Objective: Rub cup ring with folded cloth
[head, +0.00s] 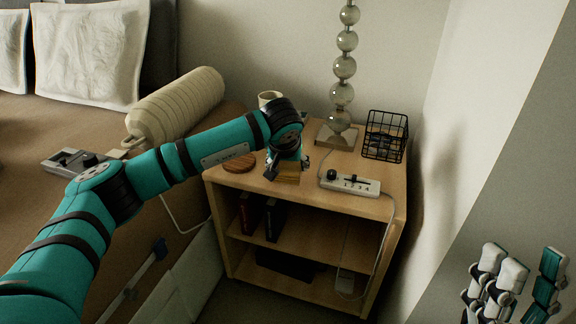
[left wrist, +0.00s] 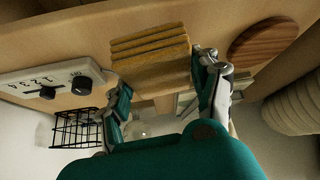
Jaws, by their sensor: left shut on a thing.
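My left gripper (head: 283,168) is over the front of the wooden cabinet top, shut on a folded yellow-brown cloth (head: 289,175). In the left wrist view the layered cloth (left wrist: 150,58) sits between the two fingers (left wrist: 160,85). I cannot tell whether it touches the wood. A cream cup (head: 268,97) stands behind my left wrist, partly hidden. A round wooden coaster (head: 240,161) lies left of the cloth. I see no cup ring; arm and cloth may hide it. My right gripper (head: 517,280) is at the lower right, empty, with fingers apart, away from the cabinet.
A white control box (head: 349,184) with knobs and a cord lies right of the cloth. A glass-ball lamp (head: 342,93) and a black wire basket (head: 385,136) stand behind it. Dark books (head: 264,217) fill part of the shelf below. A bed with a bolster (head: 176,103) is left.

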